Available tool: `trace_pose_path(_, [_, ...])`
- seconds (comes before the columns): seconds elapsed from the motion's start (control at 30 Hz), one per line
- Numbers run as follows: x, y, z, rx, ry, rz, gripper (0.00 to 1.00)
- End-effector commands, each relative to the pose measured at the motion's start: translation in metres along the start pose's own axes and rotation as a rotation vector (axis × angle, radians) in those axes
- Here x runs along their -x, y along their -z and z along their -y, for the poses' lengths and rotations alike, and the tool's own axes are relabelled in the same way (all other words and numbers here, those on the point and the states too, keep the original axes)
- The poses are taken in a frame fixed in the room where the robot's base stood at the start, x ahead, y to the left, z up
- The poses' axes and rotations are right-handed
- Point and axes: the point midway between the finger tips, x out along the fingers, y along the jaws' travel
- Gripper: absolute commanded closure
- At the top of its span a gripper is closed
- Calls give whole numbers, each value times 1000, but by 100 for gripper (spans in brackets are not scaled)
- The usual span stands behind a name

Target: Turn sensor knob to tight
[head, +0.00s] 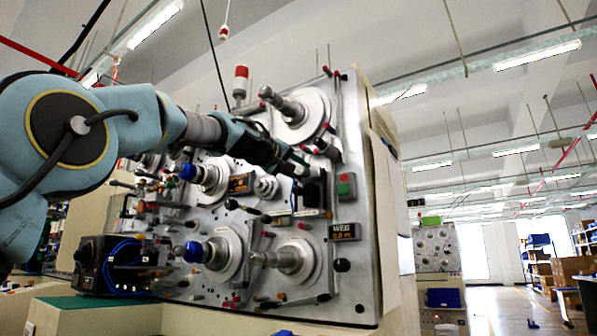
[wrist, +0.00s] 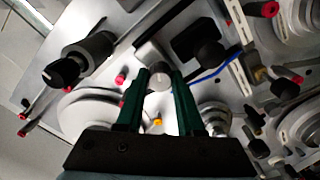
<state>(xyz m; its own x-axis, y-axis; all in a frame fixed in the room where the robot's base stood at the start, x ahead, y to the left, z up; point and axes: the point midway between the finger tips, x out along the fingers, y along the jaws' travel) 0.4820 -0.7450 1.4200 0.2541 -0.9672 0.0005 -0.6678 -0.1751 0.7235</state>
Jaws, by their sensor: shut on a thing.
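My gripper (wrist: 159,76) points at the metal panel of the winding machine (head: 357,190), with its two dark green fingers on either side of a small grey round knob (wrist: 159,84). The fingers are shut on this knob, which I take to be the sensor knob. In the head view my gripper (head: 305,166) is at the upper right part of the panel, below the large top spindle (head: 316,106). The knob is hidden there by the gripper. I cannot read any tight mark or the knob's angle.
Spindles with blue ends (head: 193,252) and several red-tipped pegs stick out from the panel around my arm. A button box (head: 346,187) and a small display (head: 344,232) sit to the right of the gripper. In the wrist view a black-ended spindle (wrist: 66,72) stands at left.

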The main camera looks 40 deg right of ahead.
Motion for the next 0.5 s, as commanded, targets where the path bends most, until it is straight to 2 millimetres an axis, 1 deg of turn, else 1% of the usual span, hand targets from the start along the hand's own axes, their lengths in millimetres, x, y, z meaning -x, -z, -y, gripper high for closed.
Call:
trace_pose_path(0.33, [-1, -2, 2, -3, 2, 5, 100])
trace_pose_path(0.37, [-1, -2, 2, -3, 2, 5, 61])
trace_pose_path(0.5, [-1, -1, 1, -2, 2, 3, 46])
